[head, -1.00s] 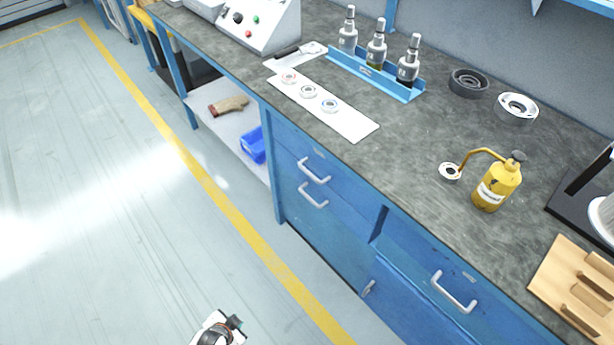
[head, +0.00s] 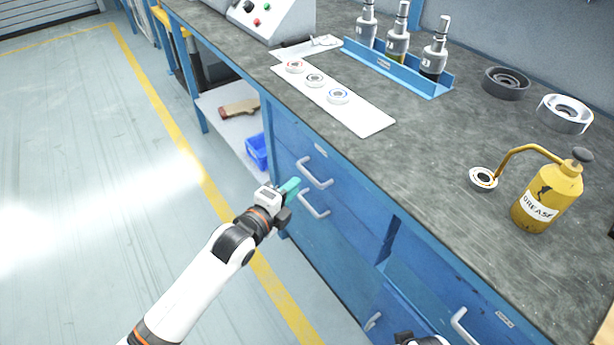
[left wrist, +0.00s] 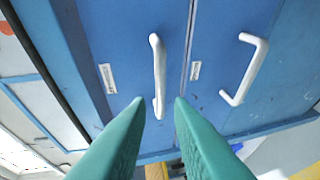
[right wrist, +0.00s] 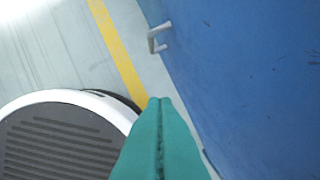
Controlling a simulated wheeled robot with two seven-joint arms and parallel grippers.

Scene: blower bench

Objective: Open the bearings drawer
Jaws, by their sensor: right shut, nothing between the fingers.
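The blue drawer unit has two stacked drawers with pale bar handles: an upper handle (head: 315,172) and a lower handle (head: 314,204). Both drawers look shut. Their small labels are too small to read. My left gripper (head: 291,188) is in front of these handles. In the left wrist view its green fingers (left wrist: 160,102) are apart and empty, and one bar handle (left wrist: 158,65) lies ahead between the tips. The other handle (left wrist: 245,70) is to the right. My right gripper (right wrist: 160,100) is shut and empty beside a blue front, with a handle (right wrist: 158,38) ahead.
The worktop (head: 420,150) carries a white mat (head: 365,118) with rings, a blue rack (head: 400,72) of bottles and a yellow grease can (head: 548,195). A blue bin (head: 258,150) sits on the lower shelf. The floor left of the bench is clear.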

